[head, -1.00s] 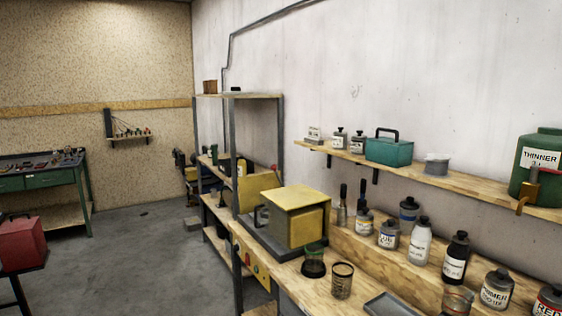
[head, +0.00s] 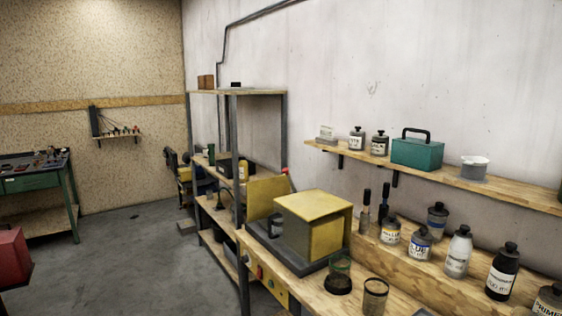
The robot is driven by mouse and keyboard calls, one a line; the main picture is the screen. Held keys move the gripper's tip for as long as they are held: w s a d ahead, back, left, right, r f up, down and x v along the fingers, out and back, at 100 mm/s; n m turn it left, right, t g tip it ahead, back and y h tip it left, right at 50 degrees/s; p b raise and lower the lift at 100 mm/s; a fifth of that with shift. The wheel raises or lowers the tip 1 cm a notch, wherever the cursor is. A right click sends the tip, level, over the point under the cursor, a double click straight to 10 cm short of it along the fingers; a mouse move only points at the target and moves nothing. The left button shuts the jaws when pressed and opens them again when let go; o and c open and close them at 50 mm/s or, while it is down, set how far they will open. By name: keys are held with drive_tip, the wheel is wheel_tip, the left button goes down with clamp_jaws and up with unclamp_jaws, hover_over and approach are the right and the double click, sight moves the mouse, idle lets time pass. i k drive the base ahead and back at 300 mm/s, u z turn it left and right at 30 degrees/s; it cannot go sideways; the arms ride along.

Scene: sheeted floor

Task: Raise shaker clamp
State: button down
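A yellow box-shaped machine (head: 325,232), which looks like the shaker, stands on a dark grey base on the wooden bench. Its yellow door panel (head: 266,195) stands open on the far left side. A dark part (head: 275,226) shows at the open side, and I cannot tell whether it is the clamp. The inside of the box is mostly hidden from this angle. A yellow panel with a red and a green button (head: 263,278) is on the bench front below. My gripper is not in view.
Two cups, one dark-based (head: 338,275) and one clear (head: 375,296), stand right in front of the machine. Bottles (head: 459,252) line a step behind. A shelf holds a teal box (head: 417,152). A red box (head: 12,256) is at left. The floor (head: 140,265) between is clear.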

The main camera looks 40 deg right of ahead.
sight(286, 170)
drive_tip(key=z, duration=0.05)
drive_tip(key=i, duration=1.15)
drive_tip(key=u, duration=0.3)
